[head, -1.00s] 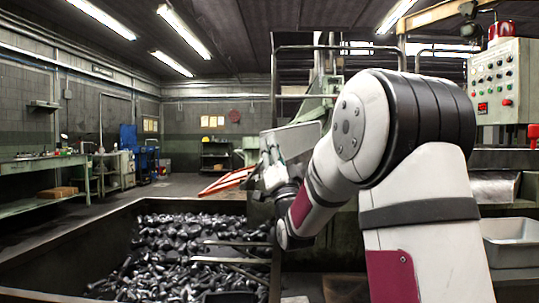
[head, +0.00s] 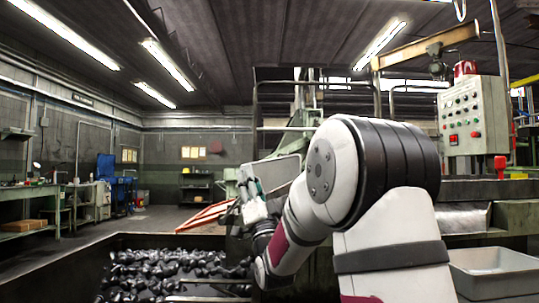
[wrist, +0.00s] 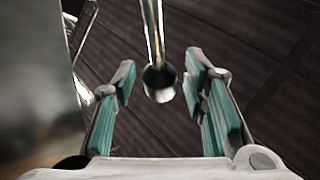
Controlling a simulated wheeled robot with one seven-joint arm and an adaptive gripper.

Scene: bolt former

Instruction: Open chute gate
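A grey metal panel, which looks like the chute gate (head: 275,174), stands tilted at the middle of the head view, beyond the bolt bin. A blurred grey surface (wrist: 35,80) fills the left of the wrist view; it may be the same panel. My gripper (head: 248,186) is beside the panel's left side in the head view. In the wrist view my gripper (wrist: 160,75) is open, with teal pads apart. A shiny round metal rod (wrist: 153,35) comes down between the fingers and ends there. I see a gap on both sides of it. Contact cannot be judged.
A dark bin (head: 60,262) full of bolts lies below and left of my arm. A control box (head: 473,115) with buttons stands at right, above a grey tray (head: 495,270). Red-and-white striped boards (head: 205,216) lie behind the bin. Floor at left rear is clear.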

